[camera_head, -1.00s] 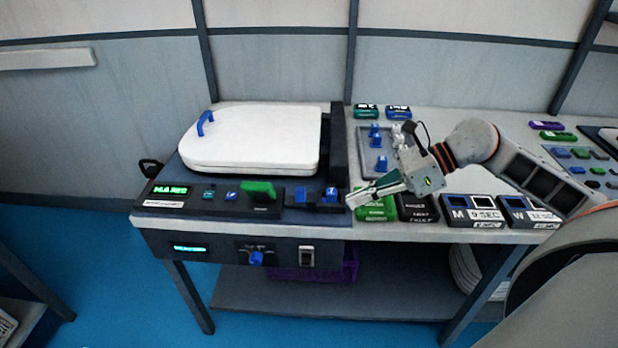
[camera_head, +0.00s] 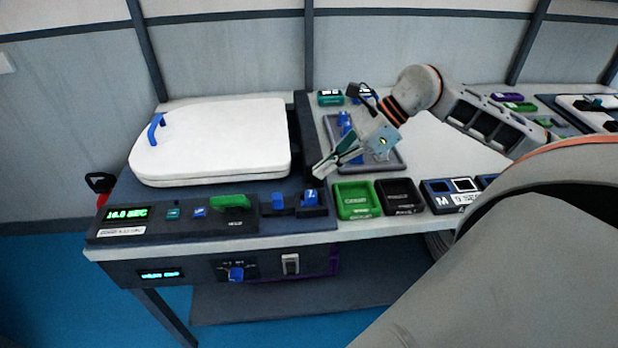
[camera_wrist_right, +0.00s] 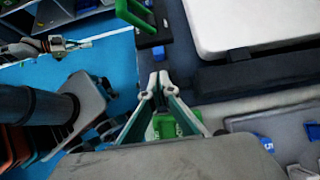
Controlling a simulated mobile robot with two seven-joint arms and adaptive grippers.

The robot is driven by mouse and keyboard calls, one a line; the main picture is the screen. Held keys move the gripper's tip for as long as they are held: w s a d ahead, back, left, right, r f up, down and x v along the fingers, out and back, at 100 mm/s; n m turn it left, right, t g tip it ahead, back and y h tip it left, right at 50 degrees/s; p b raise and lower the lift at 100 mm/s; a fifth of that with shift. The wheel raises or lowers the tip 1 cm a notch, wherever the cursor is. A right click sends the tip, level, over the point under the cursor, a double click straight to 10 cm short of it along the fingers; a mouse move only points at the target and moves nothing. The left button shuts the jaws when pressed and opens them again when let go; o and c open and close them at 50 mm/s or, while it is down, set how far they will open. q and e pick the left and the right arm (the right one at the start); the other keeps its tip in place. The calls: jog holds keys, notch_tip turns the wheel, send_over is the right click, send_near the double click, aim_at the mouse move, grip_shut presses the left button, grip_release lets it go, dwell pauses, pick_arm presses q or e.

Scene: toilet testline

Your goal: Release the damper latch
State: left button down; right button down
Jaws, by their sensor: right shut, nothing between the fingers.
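A test stand holds a closed white toilet lid (camera_head: 215,140) with a blue handle (camera_head: 156,130). Its front panel (camera_head: 130,228) carries a green lever (camera_head: 230,202), a small blue block (camera_head: 278,201) and a blue piece marked with a white character (camera_head: 311,196) at the right end. I cannot tell which part is the damper latch. My right gripper (camera_head: 318,172) is shut and empty, above and behind the marked blue piece, apart from it as far as I can see. Its closed fingers also show in the right wrist view (camera_wrist_right: 158,82). A gripper-like part, probably my left gripper (camera_wrist_right: 76,43), shows at the left there.
Right of the stand are a green tray (camera_head: 356,201), a black tray (camera_head: 400,197) and a blue-white timer box (camera_head: 450,194). A grey tray (camera_head: 390,157) lies behind my gripper. Below the panel are a blue knob (camera_head: 236,274) and a switch (camera_head: 290,264).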

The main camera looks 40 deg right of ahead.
aim_at(295, 203)
jog(key=x, duration=0.7)
jog(key=shift+w+a+f, duration=0.2)
jog(key=shift+a, duration=0.1)
jog(key=shift+w+a+f, duration=0.2)
jog(key=shift+a+f, duration=0.15)
jog(key=shift+f, duration=0.1)
pick_arm(q)
jog(key=shift+w+a, duration=0.1)
jog(key=shift+w, duration=0.15)
pick_arm(e)
jog(key=shift+a+f, duration=0.1)
jog(key=shift+f, duration=0.05)
pick_arm(q)
jog(key=shift+f, duration=0.1)
pick_arm(e)
jog(key=shift+w, duration=0.1)
